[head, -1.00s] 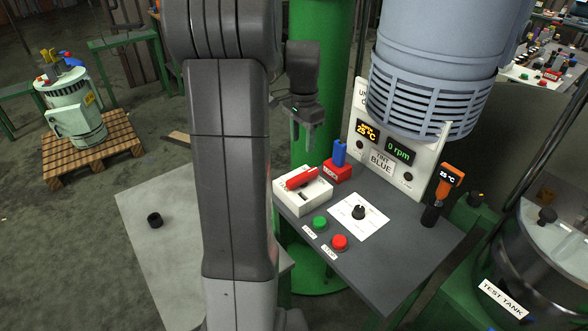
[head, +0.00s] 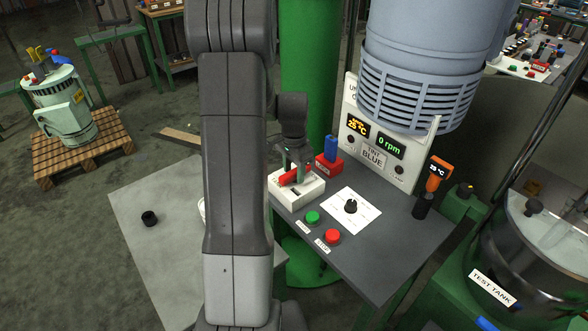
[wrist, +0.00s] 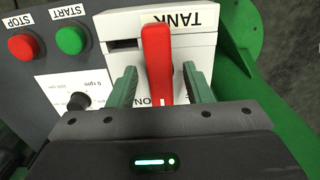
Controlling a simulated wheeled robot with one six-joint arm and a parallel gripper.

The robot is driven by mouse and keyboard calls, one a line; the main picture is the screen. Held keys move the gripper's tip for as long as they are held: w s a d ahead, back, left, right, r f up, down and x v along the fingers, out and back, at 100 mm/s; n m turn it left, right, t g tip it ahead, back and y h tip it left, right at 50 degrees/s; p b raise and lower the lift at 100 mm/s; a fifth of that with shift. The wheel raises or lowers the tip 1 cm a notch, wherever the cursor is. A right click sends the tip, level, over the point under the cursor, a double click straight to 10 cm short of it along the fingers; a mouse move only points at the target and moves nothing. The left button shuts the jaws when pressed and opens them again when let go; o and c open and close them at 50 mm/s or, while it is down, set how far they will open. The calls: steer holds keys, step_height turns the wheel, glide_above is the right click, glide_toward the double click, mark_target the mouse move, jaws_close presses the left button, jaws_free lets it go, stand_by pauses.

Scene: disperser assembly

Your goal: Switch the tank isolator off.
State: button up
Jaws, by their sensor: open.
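The tank isolator is a white box (head: 307,190) with a red lever handle (head: 290,177), at the left end of the grey control panel in the head view. In the wrist view the red handle (wrist: 157,62) stands between my fingers, and the white box (wrist: 205,52) shows the word TANK and part of ON, both upside down. My gripper (wrist: 160,88) is open, with one green-grey finger on each side of the handle and visible gaps between. In the head view my gripper (head: 294,160) is right over the isolator and partly hides the handle.
A green START button (head: 313,217), a red STOP button (head: 333,236) and a black knob (head: 350,206) sit close by on the panel. A red block with a blue top (head: 330,150) stands just behind the isolator. The display board (head: 385,150) reads 0 rpm.

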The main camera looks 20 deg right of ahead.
steer(key=shift+c, duration=0.3)
steer(key=c, duration=0.9)
steer(key=shift+n, duration=0.3)
steer(key=n+b, duration=0.1)
steer(key=n, duration=0.2)
steer(key=shift+n, duration=0.3)
steer(key=n+b, duration=0.1)
steer(key=n, duration=0.3)
steer(key=shift+d+n, duration=0.15)
steer(key=shift+n, duration=0.15)
steer(key=n+b, duration=0.1)
steer(key=n, duration=0.3)
steer(key=shift+s, duration=0.1)
steer(key=n, duration=0.5)
steer(key=shift+d+r+b, duration=0.1)
steer(key=shift+d+b, duration=0.05)
steer(key=shift+b, duration=0.2)
